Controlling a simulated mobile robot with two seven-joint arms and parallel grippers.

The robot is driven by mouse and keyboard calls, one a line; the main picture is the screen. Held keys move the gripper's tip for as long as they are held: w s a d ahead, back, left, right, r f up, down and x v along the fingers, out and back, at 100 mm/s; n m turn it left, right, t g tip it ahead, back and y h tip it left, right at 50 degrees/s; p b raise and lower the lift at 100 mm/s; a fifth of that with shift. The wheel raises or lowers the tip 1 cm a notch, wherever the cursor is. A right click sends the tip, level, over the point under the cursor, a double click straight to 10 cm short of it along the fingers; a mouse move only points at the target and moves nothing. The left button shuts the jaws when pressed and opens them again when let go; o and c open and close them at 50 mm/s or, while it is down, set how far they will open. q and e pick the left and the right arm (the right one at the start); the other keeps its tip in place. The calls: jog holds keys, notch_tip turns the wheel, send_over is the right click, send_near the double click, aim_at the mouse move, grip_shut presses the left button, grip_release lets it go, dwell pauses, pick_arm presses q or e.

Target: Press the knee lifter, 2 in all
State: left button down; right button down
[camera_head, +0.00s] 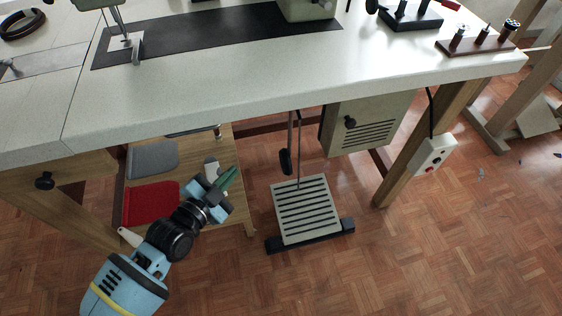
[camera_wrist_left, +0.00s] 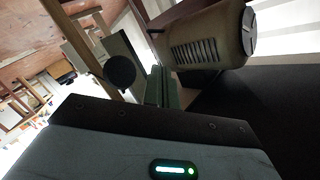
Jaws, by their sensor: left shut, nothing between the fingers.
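The knee lifter is a dark pad (camera_head: 286,161) on a thin rod hanging under the sewing table, left of the motor box. My left gripper (camera_head: 229,178) is below the table edge, left of the pad and apart from it in the head view, its green fingers shut and empty. In the left wrist view the fingers (camera_wrist_left: 161,88) point ahead; a dark round disc (camera_wrist_left: 120,72) shows just left of them, likely the knee lifter pad. My right gripper is not in view.
The table (camera_head: 300,80) overhangs the work area. A motor box (camera_head: 362,124) hangs to the right of the pad. A slatted foot pedal (camera_head: 306,210) stands on the floor below. A wooden stool or shelf with grey and red pads (camera_head: 152,203) is behind my left arm.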

pick_arm(q)
jog(key=w+d, duration=0.2)
jog(key=d, duration=0.6)
jog(key=shift+d+f+b, duration=0.15)
jog(key=shift+d+b, duration=0.1)
jog(key=shift+b, duration=0.1)
jog(key=shift+w, duration=0.1)
dwell(0.4)
dwell(0.4)
dwell(0.4)
jog(key=shift+d, duration=0.15)
dwell(0.6)
jog(key=shift+w+d, duration=0.15)
jog(key=shift+d, duration=0.1)
